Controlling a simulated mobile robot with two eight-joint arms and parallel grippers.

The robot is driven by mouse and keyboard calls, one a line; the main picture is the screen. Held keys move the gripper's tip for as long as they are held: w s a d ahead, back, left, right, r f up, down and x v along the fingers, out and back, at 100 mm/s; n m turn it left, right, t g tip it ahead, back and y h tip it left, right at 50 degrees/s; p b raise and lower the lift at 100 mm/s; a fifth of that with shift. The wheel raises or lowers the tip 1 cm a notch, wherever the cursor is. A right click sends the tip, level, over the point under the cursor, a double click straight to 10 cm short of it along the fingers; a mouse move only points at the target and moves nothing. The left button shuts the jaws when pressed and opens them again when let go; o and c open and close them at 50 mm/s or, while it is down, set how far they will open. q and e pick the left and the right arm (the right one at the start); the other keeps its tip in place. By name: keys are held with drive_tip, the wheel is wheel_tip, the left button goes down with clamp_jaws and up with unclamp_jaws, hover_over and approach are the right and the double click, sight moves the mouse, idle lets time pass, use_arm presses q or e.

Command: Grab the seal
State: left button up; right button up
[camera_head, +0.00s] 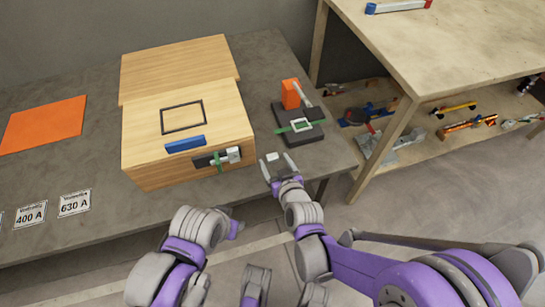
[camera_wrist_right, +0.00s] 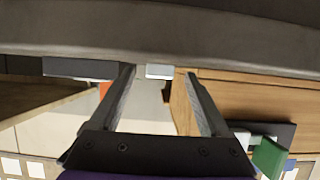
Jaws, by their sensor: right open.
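A small white block (camera_head: 272,157) lies on the grey bench near its front edge; it may be the seal, but I cannot be sure. My right gripper (camera_head: 277,163) is open, its fingertips on either side of the block in the head view. In the right wrist view the white block (camera_wrist_right: 159,71) shows beyond and between the two open fingers (camera_wrist_right: 163,78), apparently not touched. My left arm shows at the lower middle of the head view, but its fingers cannot be made out.
A wooden box (camera_head: 140,140) with a blue handle (camera_head: 186,145) and a green-and-black latch (camera_head: 218,158) stands left of my right gripper. A black fixture (camera_head: 298,137) with an orange block (camera_head: 290,94) stands behind it. A wooden shelf table (camera_head: 450,50) is at right.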

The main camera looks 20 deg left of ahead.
drive_tip(key=shift+w+a+f, duration=0.1)
drive_tip(key=shift+w+a, duration=0.05)
drive_tip(key=shift+w, duration=0.05)
clamp_jaws()
idle(0.3)
